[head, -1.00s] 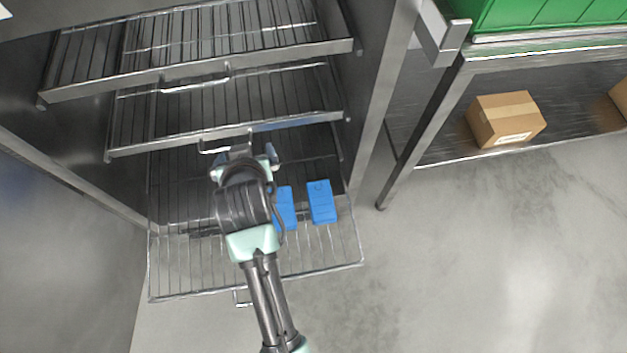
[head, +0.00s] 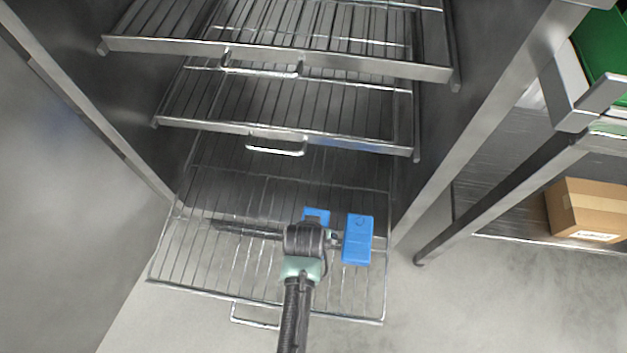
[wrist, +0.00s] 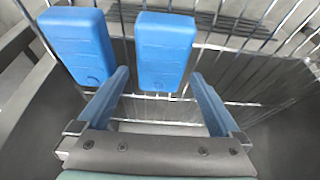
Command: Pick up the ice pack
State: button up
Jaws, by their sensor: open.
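Two blue ice packs lie side by side on the lowest, pulled-out wire rack (head: 215,265). In the head view, the left ice pack (head: 316,213) is mostly hidden by my wrist, and the right ice pack (head: 357,240) shows clear of it. In the wrist view, my gripper (wrist: 160,75) is open with empty jaws. The left pack of the head view appears ahead of the fingertips, roughly centred between them (wrist: 165,45). The other pack is up to the left, beyond the left finger (wrist: 80,42). I cannot tell how far the fingertips are above the rack.
Two more wire racks with handles (head: 276,147) hang above, inside the steel cabinet (head: 480,110). To the right, a steel table with a green bin (head: 606,60) holds a cardboard box (head: 588,208) on its lower shelf. Floor is clear in front.

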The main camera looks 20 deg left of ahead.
jog(key=b+x, duration=0.2)
jog(key=x, duration=0.2)
jog(key=shift+a+f, duration=0.1)
jog(key=shift+f, duration=0.2)
jog(key=shift+c, duration=0.3)
jog(key=shift+r, duration=0.1)
jog(key=c, duration=1.4)
